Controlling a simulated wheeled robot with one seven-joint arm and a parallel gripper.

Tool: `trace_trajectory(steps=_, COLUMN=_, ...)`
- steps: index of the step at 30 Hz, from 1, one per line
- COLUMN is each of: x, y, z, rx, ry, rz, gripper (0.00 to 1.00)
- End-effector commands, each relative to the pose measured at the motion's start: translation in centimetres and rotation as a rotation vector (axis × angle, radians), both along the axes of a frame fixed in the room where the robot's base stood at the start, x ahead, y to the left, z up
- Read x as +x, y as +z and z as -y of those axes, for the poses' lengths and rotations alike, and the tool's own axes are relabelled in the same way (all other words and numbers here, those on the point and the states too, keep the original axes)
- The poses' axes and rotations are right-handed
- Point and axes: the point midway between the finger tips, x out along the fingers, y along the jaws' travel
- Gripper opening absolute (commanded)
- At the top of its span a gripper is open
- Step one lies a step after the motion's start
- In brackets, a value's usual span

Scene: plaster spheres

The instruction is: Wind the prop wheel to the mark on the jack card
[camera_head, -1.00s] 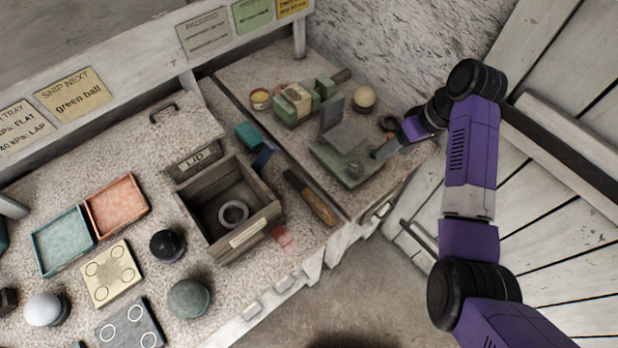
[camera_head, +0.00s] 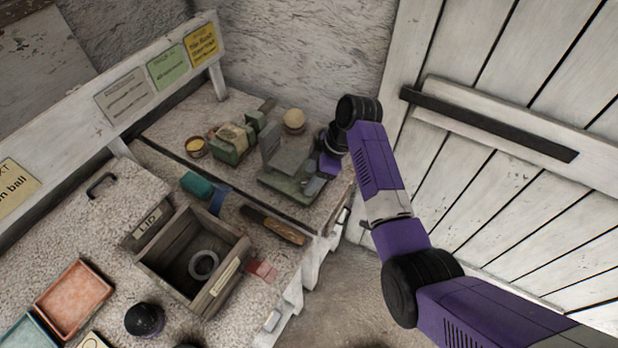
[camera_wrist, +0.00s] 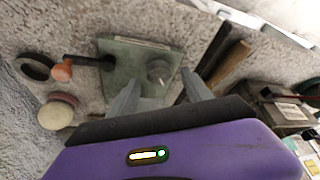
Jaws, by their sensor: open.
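A grey-green flat fixture (camera_head: 282,184) with an upright grey plate (camera_head: 271,148) stands on the far right of the bench. In the wrist view its green base (camera_wrist: 120,55) carries a small round grey knob (camera_wrist: 158,71), perhaps the prop wheel. A dark bar with an orange knob (camera_wrist: 62,70) reaches onto the base from the left. My gripper (camera_wrist: 162,86) is open, its two fingers pointing at the base on either side of the grey knob. I cannot tell whether they touch it. In the head view my gripper (camera_head: 314,184) is at the fixture's right side. I cannot make out a jack card or its mark.
A wooden box (camera_head: 160,262) holding a ring and a wooden-handled tool (camera_head: 275,226) lie in front. The white plank door (camera_head: 500,190) is at right.

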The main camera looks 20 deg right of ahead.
Motion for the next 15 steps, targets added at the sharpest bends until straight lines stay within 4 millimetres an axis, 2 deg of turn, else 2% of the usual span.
trace_trajectory(steps=6, x=0.3, y=-1.6, z=-0.6, rx=-0.001, ry=0.000, rz=0.000, gripper=0.58)
trace_trajectory(steps=15, x=0.4, y=-1.8, z=-0.7, rx=-0.001, ry=-0.001, rz=0.002, gripper=0.56)
